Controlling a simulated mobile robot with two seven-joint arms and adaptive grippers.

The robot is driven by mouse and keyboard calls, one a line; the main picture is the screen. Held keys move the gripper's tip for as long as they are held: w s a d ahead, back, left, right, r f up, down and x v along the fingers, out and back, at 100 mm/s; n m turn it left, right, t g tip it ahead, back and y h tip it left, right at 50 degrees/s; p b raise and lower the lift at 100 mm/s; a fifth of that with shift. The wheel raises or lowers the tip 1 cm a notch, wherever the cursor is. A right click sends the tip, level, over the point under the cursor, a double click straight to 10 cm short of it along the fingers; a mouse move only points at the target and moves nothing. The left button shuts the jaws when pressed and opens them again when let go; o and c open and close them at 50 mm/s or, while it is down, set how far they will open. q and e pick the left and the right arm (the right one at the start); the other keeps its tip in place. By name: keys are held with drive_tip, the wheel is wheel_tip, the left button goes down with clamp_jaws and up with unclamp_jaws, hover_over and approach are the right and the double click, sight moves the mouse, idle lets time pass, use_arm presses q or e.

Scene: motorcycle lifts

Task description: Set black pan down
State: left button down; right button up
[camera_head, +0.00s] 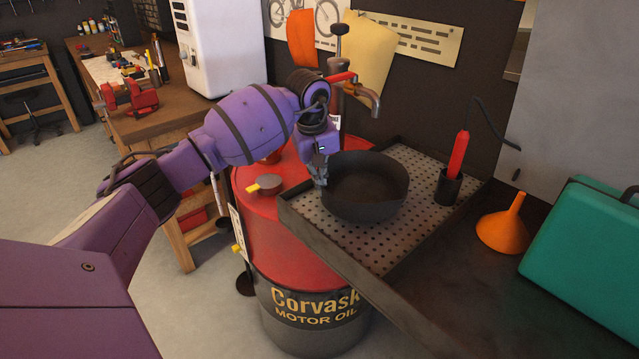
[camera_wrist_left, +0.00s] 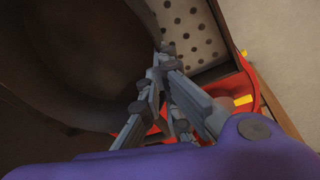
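The black pan (camera_head: 365,190) is upright, over the left part of a perforated metal tray (camera_head: 425,165). I cannot tell whether its base touches the tray. My left gripper (camera_head: 321,178) is at the pan's left rim, pointing down. In the left wrist view the fingers (camera_wrist_left: 160,75) close on the rim of the pan (camera_wrist_left: 70,60), with the pan's dark inside filling the upper left. The tray's holes (camera_wrist_left: 190,30) show beyond the rim. My right gripper is in neither view.
A red-topped motor oil drum (camera_head: 272,215) stands under the tray's left side. A red-handled tool in a black cup (camera_head: 448,187) is at the tray's right. An orange funnel (camera_head: 505,228) and a green case (camera_head: 590,250) lie further right. A tap (camera_head: 360,92) rises behind.

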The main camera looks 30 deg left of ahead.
use_arm(q)
drive_tip(key=shift+s+x, duration=0.2)
drive_tip(key=shift+x, duration=0.9)
drive_tip(key=c, duration=2)
unclamp_jaws()
drive_tip(key=shift+s, duration=0.1)
drive_tip(key=shift+r, duration=0.15)
drive_tip(key=v, duration=1.2)
drive_tip(key=shift+b, duration=0.3)
